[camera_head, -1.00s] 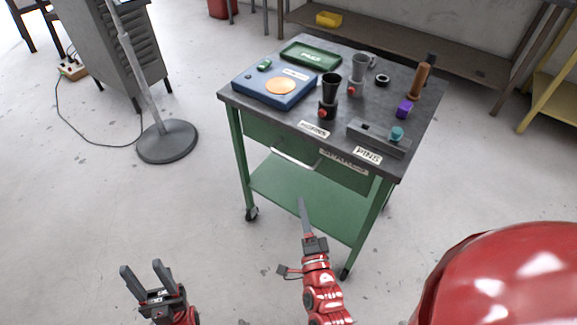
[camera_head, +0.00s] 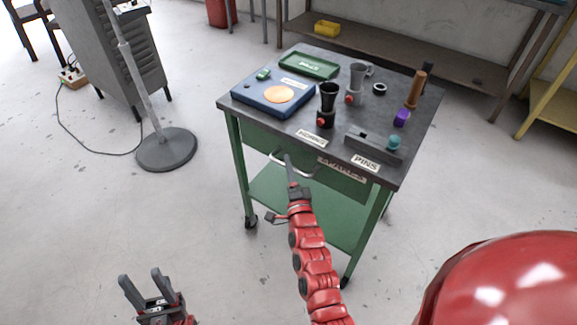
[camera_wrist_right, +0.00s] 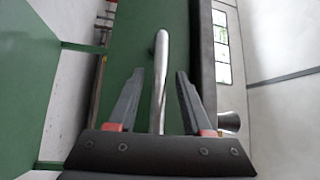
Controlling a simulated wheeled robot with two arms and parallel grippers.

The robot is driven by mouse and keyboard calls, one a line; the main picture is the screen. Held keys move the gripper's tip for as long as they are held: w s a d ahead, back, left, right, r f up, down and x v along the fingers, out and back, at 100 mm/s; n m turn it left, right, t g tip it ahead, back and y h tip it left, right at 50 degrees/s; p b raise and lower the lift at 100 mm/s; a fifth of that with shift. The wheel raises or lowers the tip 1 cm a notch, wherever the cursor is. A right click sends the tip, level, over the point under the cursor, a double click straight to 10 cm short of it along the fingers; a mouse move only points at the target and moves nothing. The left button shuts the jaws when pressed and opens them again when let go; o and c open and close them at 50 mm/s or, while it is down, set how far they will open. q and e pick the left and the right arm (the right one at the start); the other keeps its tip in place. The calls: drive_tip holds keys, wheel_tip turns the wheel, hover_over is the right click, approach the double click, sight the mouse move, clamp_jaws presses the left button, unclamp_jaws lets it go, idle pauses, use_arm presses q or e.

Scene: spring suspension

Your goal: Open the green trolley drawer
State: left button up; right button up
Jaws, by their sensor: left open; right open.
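The green trolley (camera_head: 236,160) stands in the middle of the head view with a dark top. Its green drawer (camera_head: 333,178) is under the top and looks shut. The drawer has a silver bar handle (camera_head: 300,170), which also shows in the right wrist view (camera_wrist_right: 160,75). My right gripper (camera_head: 289,166) is open at the handle. In the right wrist view its two fingers (camera_wrist_right: 159,95) stand on either side of the bar, with gaps on both sides. My left gripper (camera_head: 142,285) is open and empty, low at the left, away from the trolley.
On the trolley top are a blue box (camera_head: 275,95), a green tray (camera_head: 309,64), dark and grey cups (camera_head: 328,100), and a grey block (camera_head: 372,148). A lamp stand base (camera_head: 166,149) is on the floor at left. The floor before the trolley is clear.

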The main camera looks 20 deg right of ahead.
drive_tip(key=shift+w, duration=0.35)
clamp_jaws()
idle(1.2)
